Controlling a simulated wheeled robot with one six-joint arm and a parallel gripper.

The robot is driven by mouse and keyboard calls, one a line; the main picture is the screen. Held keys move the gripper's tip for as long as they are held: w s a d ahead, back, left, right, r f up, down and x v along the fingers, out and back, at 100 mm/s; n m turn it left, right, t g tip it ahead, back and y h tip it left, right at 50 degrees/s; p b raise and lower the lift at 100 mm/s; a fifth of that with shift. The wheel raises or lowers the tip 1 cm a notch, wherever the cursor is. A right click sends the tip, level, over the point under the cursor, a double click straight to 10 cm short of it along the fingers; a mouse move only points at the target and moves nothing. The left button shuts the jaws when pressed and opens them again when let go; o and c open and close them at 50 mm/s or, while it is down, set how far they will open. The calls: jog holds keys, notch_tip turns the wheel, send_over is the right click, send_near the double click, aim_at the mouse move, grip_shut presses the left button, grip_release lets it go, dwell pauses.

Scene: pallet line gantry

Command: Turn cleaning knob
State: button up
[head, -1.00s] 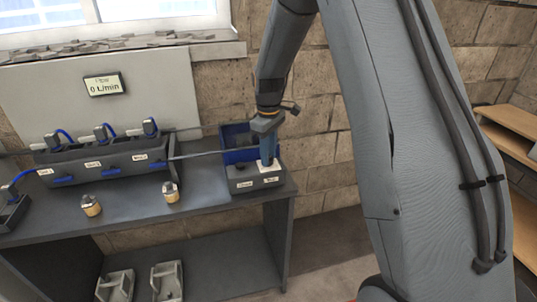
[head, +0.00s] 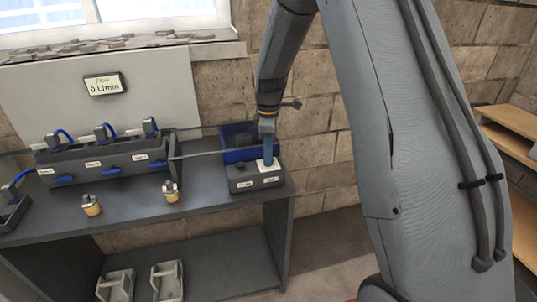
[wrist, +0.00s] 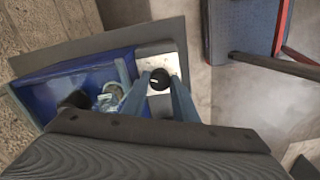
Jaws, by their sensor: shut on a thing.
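The black round knob (wrist: 160,79) sits on a white plate (wrist: 165,55) in the wrist view. The fingers of my gripper (wrist: 158,92) stand on either side of it and are shut on it. In the head view my gripper (head: 267,154) points down onto the white plate at the right of a dark control box (head: 243,174), and its fingers hide the knob. The box has two small labels on its front, too small to read surely.
A blue bin (head: 238,137) stands behind the box, against the brick wall. A dark valve block (head: 110,160) with blue levers stands left on the bench (head: 215,200). Two brass-coloured fittings (head: 91,205) stand in front of it. A display (head: 104,85) reads 0 L/min.

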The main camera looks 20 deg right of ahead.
jog(key=shift+w+r, duration=0.1)
jog(key=shift+r, duration=0.05)
jog(key=o, duration=1.1)
jog(key=shift+c, duration=0.2)
jog(key=shift+m, duration=0.3)
